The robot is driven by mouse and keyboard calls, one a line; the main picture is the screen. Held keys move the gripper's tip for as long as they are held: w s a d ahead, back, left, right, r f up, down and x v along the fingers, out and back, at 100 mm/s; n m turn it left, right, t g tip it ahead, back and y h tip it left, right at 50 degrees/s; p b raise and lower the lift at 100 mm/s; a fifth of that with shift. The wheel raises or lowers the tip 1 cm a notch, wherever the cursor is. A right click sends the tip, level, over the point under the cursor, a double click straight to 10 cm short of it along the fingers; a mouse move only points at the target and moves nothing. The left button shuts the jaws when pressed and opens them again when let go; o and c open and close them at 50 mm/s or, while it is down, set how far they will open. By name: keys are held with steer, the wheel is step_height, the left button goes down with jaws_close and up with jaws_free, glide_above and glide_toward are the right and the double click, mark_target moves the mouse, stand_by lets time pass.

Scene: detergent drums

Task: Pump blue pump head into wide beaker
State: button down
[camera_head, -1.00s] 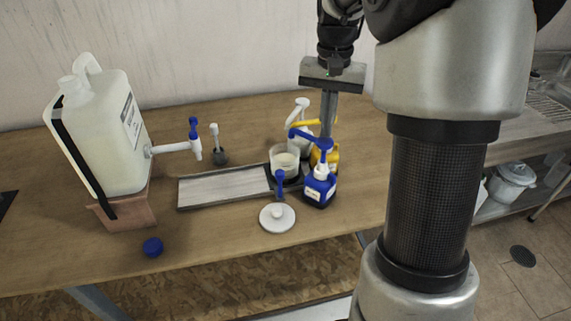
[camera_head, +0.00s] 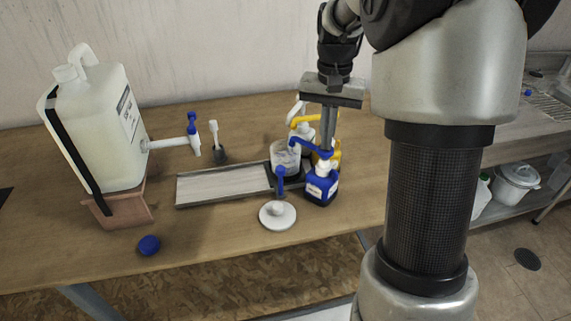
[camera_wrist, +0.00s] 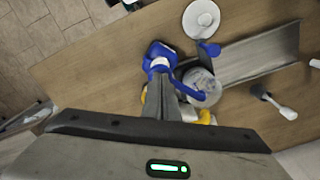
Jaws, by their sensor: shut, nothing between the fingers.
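The blue bottle (camera_head: 321,188) stands at the front right of the group, with its blue pump head (camera_head: 306,147) pointing left over the wide beaker (camera_head: 285,153). The clear beaker stands on a dark spot at the right end of a grey tray (camera_head: 222,186); its contents look greyish and blurred. My gripper (camera_head: 326,152) points down, shut and empty, with its fingertips at the top of the blue pump head. The wrist view also shows the fingers (camera_wrist: 160,88) over the blue bottle (camera_wrist: 160,50), beside the beaker (camera_wrist: 200,84). Exact contact is hidden.
A yellow pump bottle (camera_head: 335,155) and a white pump (camera_head: 299,112) stand close behind. A large jug (camera_head: 98,135) with a tap, a blue cap (camera_head: 149,245) and a small brush-like item (camera_head: 217,148) stand left.

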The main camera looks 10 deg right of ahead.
step_height(320, 180, up, 5)
steer(key=p, duration=0.4)
steer(key=shift+r+p, duration=0.15)
steer(key=shift+p, duration=0.2)
stand_by(0.4)
steer(key=shift+f+b, duration=1.8)
steer(key=shift+f, duration=1.05)
steer(key=shift+r+p, duration=2.35)
steer(key=shift+r, duration=0.45)
steer(key=shift+r, duration=0.15)
step_height(320, 180, up, 6)
steer(key=p, duration=0.5)
